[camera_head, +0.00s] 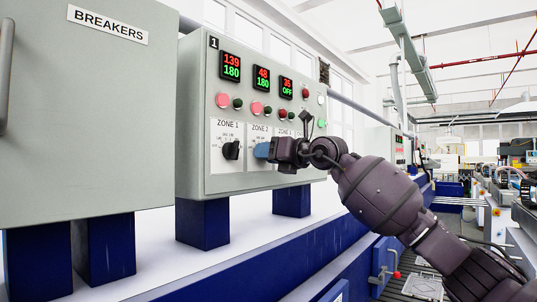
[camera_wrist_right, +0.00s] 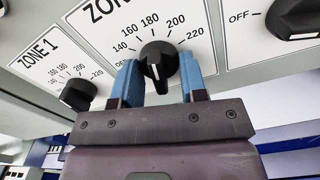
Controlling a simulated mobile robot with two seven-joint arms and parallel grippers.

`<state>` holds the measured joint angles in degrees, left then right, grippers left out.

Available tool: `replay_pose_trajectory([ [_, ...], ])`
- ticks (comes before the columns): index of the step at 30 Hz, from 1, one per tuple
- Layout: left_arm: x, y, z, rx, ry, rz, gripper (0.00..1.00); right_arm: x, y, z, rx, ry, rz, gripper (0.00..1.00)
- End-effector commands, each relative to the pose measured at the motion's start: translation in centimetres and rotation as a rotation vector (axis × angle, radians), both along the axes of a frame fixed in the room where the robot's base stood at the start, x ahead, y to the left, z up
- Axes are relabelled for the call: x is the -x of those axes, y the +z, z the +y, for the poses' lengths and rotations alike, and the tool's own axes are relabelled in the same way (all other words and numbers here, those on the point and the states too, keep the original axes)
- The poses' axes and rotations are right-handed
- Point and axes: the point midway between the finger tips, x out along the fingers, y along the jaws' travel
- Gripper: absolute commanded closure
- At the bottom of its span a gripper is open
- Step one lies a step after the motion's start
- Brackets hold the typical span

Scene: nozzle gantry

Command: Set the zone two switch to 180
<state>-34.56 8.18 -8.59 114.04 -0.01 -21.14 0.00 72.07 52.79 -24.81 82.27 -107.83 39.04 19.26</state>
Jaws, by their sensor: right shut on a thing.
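The zone two switch is a black knob (camera_wrist_right: 158,58) with a white line on its front. Its printed dial runs from OFF through 140, 160, 180, 200 to 220. My right gripper (camera_wrist_right: 161,82) is shut on this knob, with one blue finger on each side. In the head view, my right gripper (camera_head: 268,150) covers the knob below the ZONE 2 label. The zone two display (camera_head: 263,78) reads 48 in red above 180 in green. My left gripper is not in view.
The zone one knob (camera_head: 231,150) is close on the left, and the zone three knob (camera_wrist_right: 294,15) is on the right. Buttons sit above the dials on the grey control panel (camera_head: 205,120). A grey BREAKERS cabinet (camera_head: 90,130) stands on the left.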

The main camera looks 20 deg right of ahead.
Motion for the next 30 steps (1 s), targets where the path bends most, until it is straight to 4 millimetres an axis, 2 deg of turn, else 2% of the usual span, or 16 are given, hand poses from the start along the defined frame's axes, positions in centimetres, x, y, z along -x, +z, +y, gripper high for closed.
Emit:
replay_pose_trajectory([
  [10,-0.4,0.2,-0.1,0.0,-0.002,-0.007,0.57,0.0,0.1,0.0,-0.003,0.0,-0.001,0.84],
  [11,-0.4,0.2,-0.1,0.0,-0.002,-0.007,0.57,0.0,0.1,0.0,-0.003,0.0,-0.001,0.58],
  [15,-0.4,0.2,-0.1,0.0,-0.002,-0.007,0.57,0.0,0.1,0.0,-0.002,-0.001,-0.001,0.37],
  [25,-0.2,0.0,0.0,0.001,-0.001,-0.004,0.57,0.2,0.0,-0.2,-0.001,0.0,0.0,0.37],
  [30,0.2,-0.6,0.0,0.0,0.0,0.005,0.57,1.6,-0.1,-1.2,-0.001,-0.002,0.0,0.37],
])
